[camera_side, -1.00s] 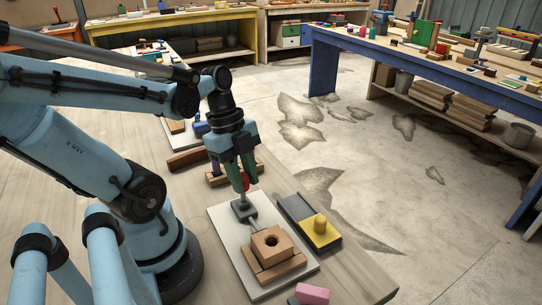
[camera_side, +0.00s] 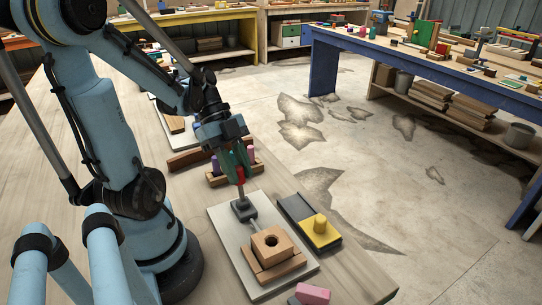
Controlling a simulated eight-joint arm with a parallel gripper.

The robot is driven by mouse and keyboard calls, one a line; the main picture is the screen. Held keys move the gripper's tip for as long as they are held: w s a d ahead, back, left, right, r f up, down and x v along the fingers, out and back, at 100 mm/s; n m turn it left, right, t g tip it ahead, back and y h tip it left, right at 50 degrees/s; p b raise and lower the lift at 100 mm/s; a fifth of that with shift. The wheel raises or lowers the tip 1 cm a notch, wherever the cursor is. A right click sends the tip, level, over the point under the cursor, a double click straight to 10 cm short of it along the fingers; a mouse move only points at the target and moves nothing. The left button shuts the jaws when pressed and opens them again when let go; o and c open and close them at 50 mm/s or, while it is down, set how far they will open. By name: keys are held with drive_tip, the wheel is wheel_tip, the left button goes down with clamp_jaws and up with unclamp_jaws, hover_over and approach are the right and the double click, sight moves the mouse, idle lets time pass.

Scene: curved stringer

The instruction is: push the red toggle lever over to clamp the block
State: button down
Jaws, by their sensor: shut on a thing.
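The red toggle lever (camera_side: 240,176) stands up from a dark clamp base (camera_side: 243,208) on a pale plate (camera_side: 226,235). My gripper (camera_side: 238,170) is shut on the lever's red handle, its green-tipped fingers covering part of it. A thin rod (camera_side: 256,224) runs from the clamp base toward the wooden block (camera_side: 272,244). The block has a round dark hole in its top and sits against wooden stops (camera_side: 278,269) on the plate. Whether the rod's end touches the block is too small to tell.
A dark tray with a yellow part (camera_side: 320,234) lies right of the plate. A pink block (camera_side: 313,294) is at the front edge. A wooden rack with coloured pegs (camera_side: 218,179) and a brown bar (camera_side: 186,161) lie behind. The workbench's right edge is close.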

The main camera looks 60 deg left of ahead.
drive_tip(key=shift+d+f, duration=0.1)
drive_tip(key=c, duration=0.9)
unclamp_jaws()
drive_tip(key=shift+o, duration=0.2)
drive_tip(key=v, duration=0.7)
drive_tip(key=shift+a+r, duration=0.25)
drive_tip(key=w+d+f+n+t+y, duration=0.1)
drive_tip(key=w+d+n+t+y, duration=0.5)
drive_tip(key=w+d+n, duration=0.3)
drive_tip(key=d+n+y, duration=0.1)
drive_tip(key=d+n, duration=0.2)
drive_tip(key=n, duration=0.2)
drive_tip(key=shift+w+d+f+n, duration=0.2)
drive_tip(key=shift+w+f+n, duration=0.1)
drive_tip(key=shift+w+n, duration=0.1)
